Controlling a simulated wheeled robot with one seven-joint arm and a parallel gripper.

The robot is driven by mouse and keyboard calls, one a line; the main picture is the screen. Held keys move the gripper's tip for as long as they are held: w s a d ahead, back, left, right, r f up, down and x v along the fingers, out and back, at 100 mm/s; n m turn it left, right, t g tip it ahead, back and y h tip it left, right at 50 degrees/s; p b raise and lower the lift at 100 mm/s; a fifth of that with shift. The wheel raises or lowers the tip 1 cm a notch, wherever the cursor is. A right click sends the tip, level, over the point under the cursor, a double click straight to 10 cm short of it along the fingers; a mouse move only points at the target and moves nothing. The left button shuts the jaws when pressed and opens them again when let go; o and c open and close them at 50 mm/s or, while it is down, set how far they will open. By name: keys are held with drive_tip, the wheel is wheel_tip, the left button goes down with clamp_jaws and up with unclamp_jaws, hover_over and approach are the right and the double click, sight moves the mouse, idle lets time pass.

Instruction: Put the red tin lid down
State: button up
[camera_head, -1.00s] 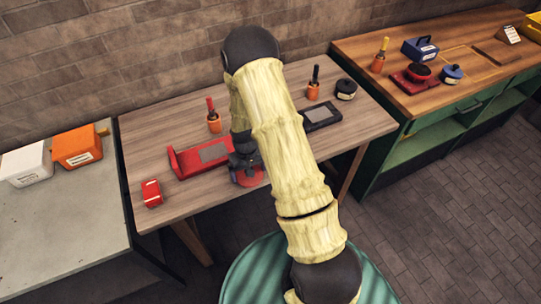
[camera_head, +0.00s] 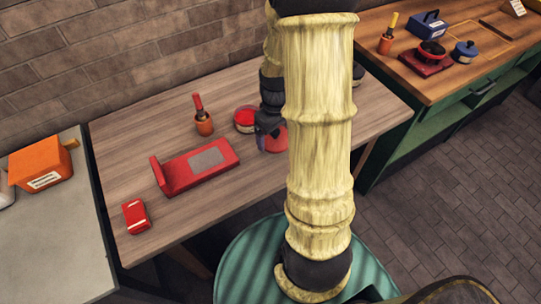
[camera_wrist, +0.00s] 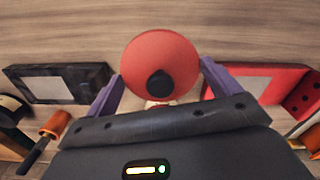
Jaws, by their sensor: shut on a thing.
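The red tin lid (camera_head: 273,139), a round red disc, is at my gripper (camera_head: 268,122) in the head view, over the wooden table. In the wrist view the lid (camera_wrist: 160,52) shows its red face and black knob between the two purple fingers of my gripper (camera_wrist: 160,88). My gripper is shut on the lid. Whether the lid touches the table is unclear. An open red tin (camera_head: 245,119) stands just left of my gripper. The red stand (camera_head: 200,165) with a grey panel lies left of the lid, apart from it.
A small red box (camera_head: 136,216) and an orange holder with a red-handled tool (camera_head: 203,120) stand on the table (camera_head: 130,135). A black tray (camera_wrist: 55,84) shows in the wrist view. Bare wood lies in front of the red stand. My arm hides the table's right part.

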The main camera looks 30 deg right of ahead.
drive_tip(key=shift+s+r, duration=0.1)
hover_over(275, 159)
drive_tip(key=shift+f, duration=2.95)
drive_tip(key=shift+f, duration=2.1)
drive_tip(key=shift+f, duration=0.1)
drive_tip(key=o, duration=0.5)
drive_tip(key=shift+o, duration=1.2)
